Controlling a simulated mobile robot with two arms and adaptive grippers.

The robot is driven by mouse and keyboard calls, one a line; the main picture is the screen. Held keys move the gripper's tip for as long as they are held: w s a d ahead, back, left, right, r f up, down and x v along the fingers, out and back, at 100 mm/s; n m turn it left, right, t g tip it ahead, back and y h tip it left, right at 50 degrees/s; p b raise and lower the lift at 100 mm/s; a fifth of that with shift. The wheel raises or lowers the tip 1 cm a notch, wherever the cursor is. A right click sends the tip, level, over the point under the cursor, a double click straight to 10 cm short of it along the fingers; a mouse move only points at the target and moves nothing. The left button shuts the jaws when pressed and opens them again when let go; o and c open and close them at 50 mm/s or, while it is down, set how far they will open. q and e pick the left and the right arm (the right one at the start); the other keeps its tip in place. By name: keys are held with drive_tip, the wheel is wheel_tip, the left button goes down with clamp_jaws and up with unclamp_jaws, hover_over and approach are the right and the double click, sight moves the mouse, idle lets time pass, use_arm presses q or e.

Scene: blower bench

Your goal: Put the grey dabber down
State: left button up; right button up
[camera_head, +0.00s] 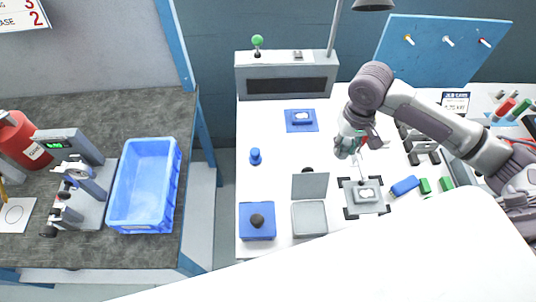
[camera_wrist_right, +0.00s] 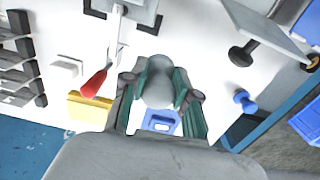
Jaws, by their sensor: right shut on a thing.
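My right gripper (camera_head: 348,146) is over the white bench, right of the blue dabber (camera_head: 255,156). In the right wrist view my gripper (camera_wrist_right: 160,92) has its teal fingers shut on the grey dabber (camera_wrist_right: 157,88), whose rounded grey end shows between them. It is held above the bench; its exact height is hard to tell. A blue stand on a blue mat (camera_head: 301,127) lies behind and left of the gripper. The stand (camera_wrist_right: 160,122) also shows beyond the fingers in the wrist view. My left gripper is out of view.
A grey box (camera_head: 309,218) with a raised lid stands near the bench front, beside a blue box (camera_head: 257,233) topped by a dark knob. A fixture (camera_head: 379,210) holds a light part. A red-handled tool (camera_wrist_right: 95,83) is close to my gripper. Bench around the blue dabber is clear.

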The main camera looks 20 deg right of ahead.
drive_tip(key=shift+w+a+f, duration=0.2)
drive_tip(key=shift+a+f, duration=0.1)
drive_tip(key=shift+a, duration=0.25)
drive_tip(key=w+a+f+p, duration=0.1)
drive_tip(key=w+a+f, duration=0.4)
drive_tip(key=w+a, duration=0.1)
drive_tip(key=w, duration=0.1)
drive_tip(key=shift+a+f+p, duration=0.35)
drive_tip(key=shift+f, duration=0.05)
drive_tip(key=shift+w+a+f, duration=0.1)
drive_tip(key=shift+f, duration=0.1)
wheel_tip(320, 180, down, 3)
drive_tip(key=shift+f+p, duration=0.15)
drive_tip(key=shift+p, duration=0.25)
drive_tip(key=shift+f, duration=0.3)
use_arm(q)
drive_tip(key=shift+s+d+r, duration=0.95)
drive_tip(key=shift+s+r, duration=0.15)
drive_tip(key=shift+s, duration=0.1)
use_arm(e)
drive_tip(key=shift+f, duration=0.15)
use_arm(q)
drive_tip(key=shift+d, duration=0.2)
use_arm(e)
drive_tip(key=o, duration=1)
